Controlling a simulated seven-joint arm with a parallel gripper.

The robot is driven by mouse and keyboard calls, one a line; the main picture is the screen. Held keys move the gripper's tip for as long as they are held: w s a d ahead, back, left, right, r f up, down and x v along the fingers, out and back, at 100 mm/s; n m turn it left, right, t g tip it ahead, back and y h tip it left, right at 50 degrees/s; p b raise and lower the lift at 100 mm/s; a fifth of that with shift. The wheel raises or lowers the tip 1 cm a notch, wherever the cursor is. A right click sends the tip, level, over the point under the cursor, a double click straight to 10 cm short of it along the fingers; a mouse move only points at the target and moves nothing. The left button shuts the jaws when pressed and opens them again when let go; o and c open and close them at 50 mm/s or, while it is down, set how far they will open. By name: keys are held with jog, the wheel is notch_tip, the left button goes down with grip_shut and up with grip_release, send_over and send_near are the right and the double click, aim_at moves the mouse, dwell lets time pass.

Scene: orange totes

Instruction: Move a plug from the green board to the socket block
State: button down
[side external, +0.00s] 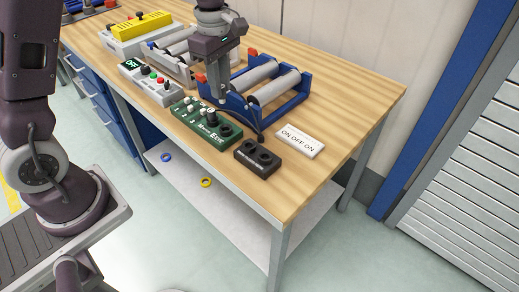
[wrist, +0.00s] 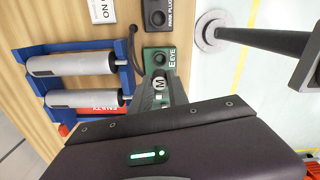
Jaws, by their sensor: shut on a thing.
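The green board (side external: 203,134) lies on the wooden bench, with white knobs at its left, a dark upright piece (side external: 211,118) and a dark round hole at its right. It also shows in the wrist view (wrist: 160,61), partly covered by my fingers. The black socket block (side external: 257,158) lies just right of the board, with two round openings visible; one also shows in the wrist view (wrist: 158,18). My gripper (side external: 221,99) points down above the board's back edge. It is shut on what seems to be a plug, mostly hidden between the fingers (wrist: 161,95).
A blue roller frame (side external: 285,97) stands close behind my gripper. A dark curved cable (side external: 258,132) lies between it and the board. A white ON OFF ON plate (side external: 300,141) lies to the right. A grey button box (side external: 150,82) is at left. The bench's right end is clear.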

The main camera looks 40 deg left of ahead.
jog(key=d+f, duration=0.3)
jog(key=d, duration=1.1)
jog(key=shift+d+f, duration=0.1)
jog(key=shift+f, duration=2.2)
jog(key=shift+f, duration=0.9)
jog(key=shift+f, duration=0.25)
jog(key=c, duration=1.2)
grip_release()
